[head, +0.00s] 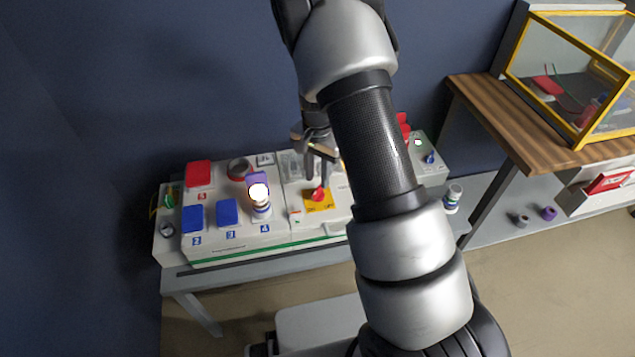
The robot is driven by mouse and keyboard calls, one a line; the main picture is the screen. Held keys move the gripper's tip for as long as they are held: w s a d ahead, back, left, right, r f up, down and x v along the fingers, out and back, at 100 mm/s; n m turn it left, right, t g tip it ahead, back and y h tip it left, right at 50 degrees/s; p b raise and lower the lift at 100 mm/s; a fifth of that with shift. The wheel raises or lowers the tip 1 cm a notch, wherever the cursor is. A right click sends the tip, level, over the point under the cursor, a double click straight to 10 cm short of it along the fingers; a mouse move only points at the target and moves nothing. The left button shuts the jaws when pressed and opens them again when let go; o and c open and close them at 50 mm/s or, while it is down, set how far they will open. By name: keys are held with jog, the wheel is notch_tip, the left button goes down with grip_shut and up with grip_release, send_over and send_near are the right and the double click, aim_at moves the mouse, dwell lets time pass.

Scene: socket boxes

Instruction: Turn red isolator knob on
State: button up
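The red isolator knob (318,194) sits on a yellow plate (322,205) on the white panel, right of its middle. Its exact turn angle is too small to tell. My gripper (318,180) points down right above the knob, with its fingers close to it. I cannot tell whether the fingers touch the knob or how far apart they are. My arm covers the panel's right part.
The panel (225,245) stands on a grey table (190,278). It carries red and blue socket covers (193,217) and a lit white lamp (258,191) to the left. A wooden table (510,110) with a yellow-framed case (585,70) stands at the right.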

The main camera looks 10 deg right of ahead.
aim_at(318, 190)
notch_tip(318, 190, up, 13)
jog(key=p, duration=0.2)
jog(key=shift+f, duration=0.1)
jog(key=s+r+n+t+y, duration=0.1)
jog(key=s+r+n, duration=0.1)
jog(key=s+r, duration=0.45)
jog(key=s+r+n+t, duration=0.2)
jog(key=s+r, duration=0.2)
jog(key=r, duration=0.5)
jog(key=s+r+n+t+h, duration=0.1)
jog(key=s+r+n+t, duration=0.35)
jog(key=s, duration=1.05)
notch_tip(318, 190, up, 16)
jog(key=g+p, duration=0.2)
jog(key=p, duration=1.2)
jog(key=shift+w+n+p, duration=0.2)
jog(key=shift+n+p, duration=0.1)
jog(key=shift+n, duration=0.05)
